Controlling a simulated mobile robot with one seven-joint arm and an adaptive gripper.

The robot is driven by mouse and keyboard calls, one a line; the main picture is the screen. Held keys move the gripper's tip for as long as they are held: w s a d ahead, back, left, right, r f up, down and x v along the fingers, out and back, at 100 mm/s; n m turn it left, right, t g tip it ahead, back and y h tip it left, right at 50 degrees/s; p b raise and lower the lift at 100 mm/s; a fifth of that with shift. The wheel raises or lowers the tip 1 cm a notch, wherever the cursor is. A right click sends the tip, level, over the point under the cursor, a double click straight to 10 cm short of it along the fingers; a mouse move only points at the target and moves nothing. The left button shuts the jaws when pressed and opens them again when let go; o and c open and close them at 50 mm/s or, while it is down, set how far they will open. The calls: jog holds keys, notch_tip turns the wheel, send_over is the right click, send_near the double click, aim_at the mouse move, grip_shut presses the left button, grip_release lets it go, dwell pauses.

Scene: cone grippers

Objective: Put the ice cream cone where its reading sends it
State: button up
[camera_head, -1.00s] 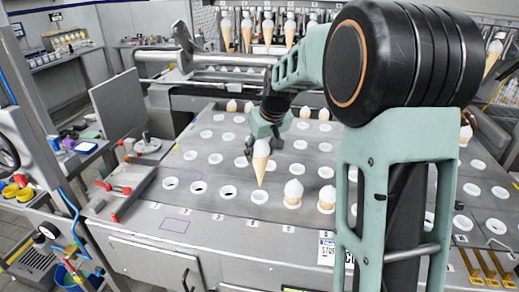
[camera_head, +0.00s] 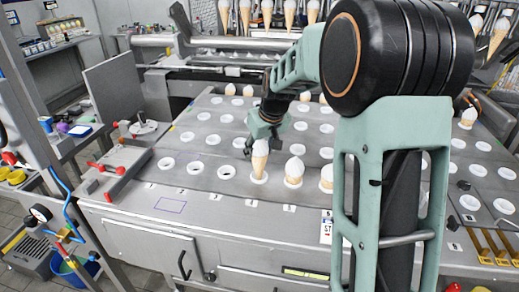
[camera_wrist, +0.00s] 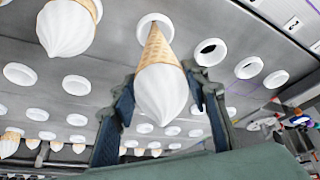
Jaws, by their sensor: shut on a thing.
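The ice cream cone (camera_head: 260,160), a waffle cone with white swirled top, is upright in my gripper (camera_head: 267,134). My gripper is shut on it. Its lower end is at a white-ringed hole in the front row of the grey plate (camera_head: 205,180). In the wrist view the cone (camera_wrist: 163,88) sits between the two dark fingers of my gripper (camera_wrist: 161,100), and its tip meets the white ring (camera_wrist: 155,20). How deep the tip sits is unclear. A green-lit display (camera_head: 305,273) on the front is unreadable here.
Two cones (camera_head: 294,172) (camera_head: 326,177) stand just right of the held one in the same row. Empty holes (camera_head: 226,172) lie to its left. Small numbered tags (camera_head: 251,202) run along the front edge. More cones (camera_head: 267,14) hang at the back.

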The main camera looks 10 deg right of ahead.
aim_at(259, 164)
jog(key=shift+f+b, duration=2.1)
jog(key=shift+f, duration=0.6)
jog(key=o, duration=0.9)
jog(key=shift+o, duration=0.2)
jog(key=v, duration=1.2)
